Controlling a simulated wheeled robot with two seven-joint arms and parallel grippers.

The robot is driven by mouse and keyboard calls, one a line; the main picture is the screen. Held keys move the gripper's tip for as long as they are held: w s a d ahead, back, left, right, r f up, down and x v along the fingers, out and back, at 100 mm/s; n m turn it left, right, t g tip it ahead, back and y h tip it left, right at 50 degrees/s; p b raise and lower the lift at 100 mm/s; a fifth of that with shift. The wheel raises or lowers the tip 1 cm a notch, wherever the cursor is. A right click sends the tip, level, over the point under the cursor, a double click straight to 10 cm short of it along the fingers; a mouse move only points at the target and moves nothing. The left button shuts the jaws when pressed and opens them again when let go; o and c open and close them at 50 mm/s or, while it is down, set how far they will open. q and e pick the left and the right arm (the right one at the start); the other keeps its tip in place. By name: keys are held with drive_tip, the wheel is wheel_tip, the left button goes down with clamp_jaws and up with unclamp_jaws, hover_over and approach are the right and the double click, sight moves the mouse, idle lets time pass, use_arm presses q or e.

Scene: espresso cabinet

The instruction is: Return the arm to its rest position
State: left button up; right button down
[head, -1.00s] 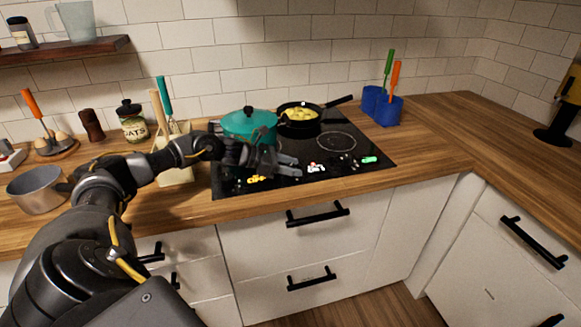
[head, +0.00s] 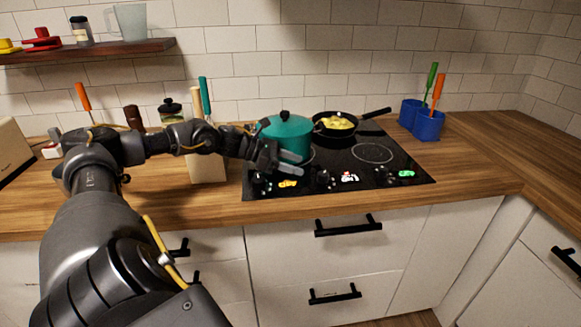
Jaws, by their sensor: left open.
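My left arm (head: 95,190) comes in from the left and reaches across the counter toward the cooktop. Its left gripper (head: 292,162) is open and looks empty. It is in front of the teal lidded pot (head: 288,131), over the front left part of the black cooktop (head: 400,167). I cannot tell whether the fingers touch the pot. My right gripper is not in view.
A black pan (head: 350,130) with yellow food sits on the back of the cooktop. Blue utensil holders (head: 428,124) stand to its right. A utensil holder (head: 207,168) stands behind my forearm. The right counter (head: 500,150) is clear.

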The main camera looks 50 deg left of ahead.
use_arm(q)
drive_tip(key=shift+s+a, duration=0.2)
drive_tip(key=shift+s, duration=0.05)
drive_tip(key=shift+s+r, duration=0.15)
drive_tip(key=shift+r, duration=0.05)
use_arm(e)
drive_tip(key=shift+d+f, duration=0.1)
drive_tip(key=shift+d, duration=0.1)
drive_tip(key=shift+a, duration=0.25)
